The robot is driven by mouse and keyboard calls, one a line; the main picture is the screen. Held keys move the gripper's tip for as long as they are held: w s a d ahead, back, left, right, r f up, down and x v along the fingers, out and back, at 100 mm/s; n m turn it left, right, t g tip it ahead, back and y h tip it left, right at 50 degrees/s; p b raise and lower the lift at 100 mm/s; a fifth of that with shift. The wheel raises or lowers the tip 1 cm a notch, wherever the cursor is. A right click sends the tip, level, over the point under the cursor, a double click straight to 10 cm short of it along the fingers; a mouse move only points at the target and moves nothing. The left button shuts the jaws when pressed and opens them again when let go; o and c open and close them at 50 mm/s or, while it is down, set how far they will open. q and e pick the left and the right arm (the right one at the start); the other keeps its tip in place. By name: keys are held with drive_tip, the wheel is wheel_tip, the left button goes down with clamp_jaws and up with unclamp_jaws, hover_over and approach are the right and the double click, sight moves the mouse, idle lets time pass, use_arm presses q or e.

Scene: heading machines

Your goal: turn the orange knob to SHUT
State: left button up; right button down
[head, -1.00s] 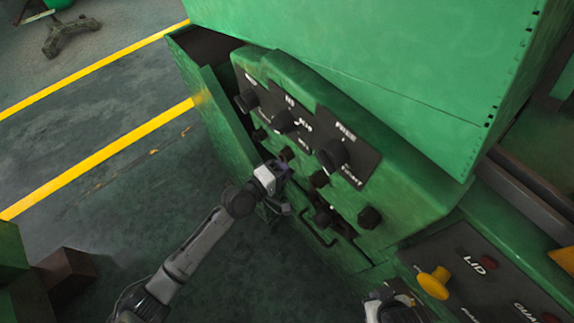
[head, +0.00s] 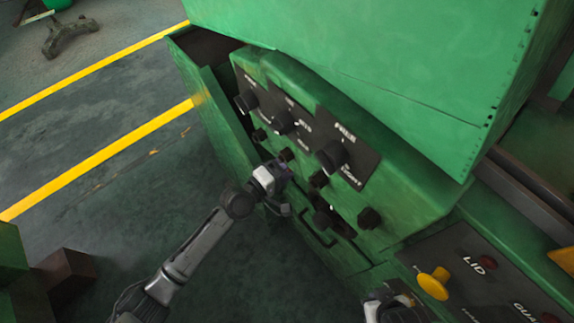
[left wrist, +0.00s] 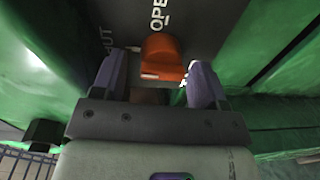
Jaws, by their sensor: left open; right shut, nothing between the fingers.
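The orange knob (left wrist: 163,58) shows in the left wrist view, on a dark plate beside the word OPEN. Part of another word, ending in UT, is to its left. My left gripper (left wrist: 158,84) is open, with one finger on each side of the knob's near end; I cannot tell whether either touches it. In the head view my left gripper (head: 277,177) is at the front of the green machine's control box, and I cannot make out the orange knob there. My right gripper (head: 398,302) is shut and empty at the bottom edge, partly out of frame.
The control box (head: 400,185) carries several black knobs, including one under FREE (head: 332,155). A dark panel (head: 465,290) at lower right has a yellow knob (head: 433,283) and a red button by LID (head: 488,262). Open floor (head: 120,185) lies to the left.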

use_arm(q)
drive_tip(key=f+v, duration=0.1)
drive_tip(key=v, duration=1.2)
drive_tip(key=shift+s+a+r, duration=0.2)
drive_tip(key=shift+s+r, duration=0.1)
drive_tip(key=shift+r, duration=0.15)
